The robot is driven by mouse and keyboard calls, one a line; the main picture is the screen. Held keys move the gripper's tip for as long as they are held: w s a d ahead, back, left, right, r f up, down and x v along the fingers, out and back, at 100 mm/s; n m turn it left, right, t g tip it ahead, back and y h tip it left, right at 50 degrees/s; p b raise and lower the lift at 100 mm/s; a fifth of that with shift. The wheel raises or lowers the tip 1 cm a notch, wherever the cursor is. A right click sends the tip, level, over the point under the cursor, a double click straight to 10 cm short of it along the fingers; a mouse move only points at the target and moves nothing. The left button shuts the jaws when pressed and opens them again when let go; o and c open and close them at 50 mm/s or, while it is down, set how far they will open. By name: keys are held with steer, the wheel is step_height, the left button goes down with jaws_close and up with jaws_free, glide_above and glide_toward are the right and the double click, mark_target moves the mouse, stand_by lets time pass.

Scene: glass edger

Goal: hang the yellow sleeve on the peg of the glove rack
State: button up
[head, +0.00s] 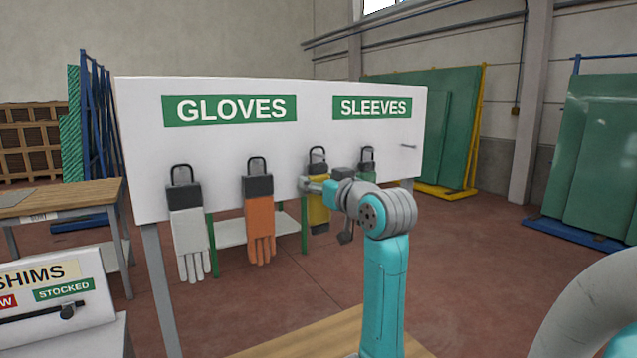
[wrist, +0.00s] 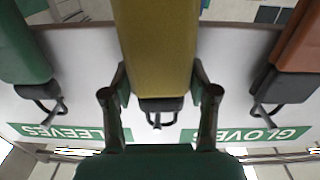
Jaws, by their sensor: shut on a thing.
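The yellow sleeve (head: 319,214) is upright in front of the white glove rack board (head: 330,105), its dark cuff and loop at the top. My gripper (head: 322,186) is shut on it just below the cuff, coming from the right. In the wrist view, which is upside down, the yellow sleeve (wrist: 157,45) sits between the two fingers of my gripper (wrist: 160,82). A peg (wrist: 157,122) shows at its loop. I cannot tell whether the loop is around the peg or only in front of it.
A green sleeve (head: 367,166) hangs close to the right, partly behind my arm. An orange glove (head: 260,225) and a white glove (head: 190,235) hang to the left. A bare peg (head: 408,147) sticks out at the board's far right. A wooden tabletop (head: 310,335) lies below.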

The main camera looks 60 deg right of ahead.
steer(key=v, duration=0.7)
steer(key=shift+s, duration=0.25)
stand_by(0.6)
stand_by(0.9)
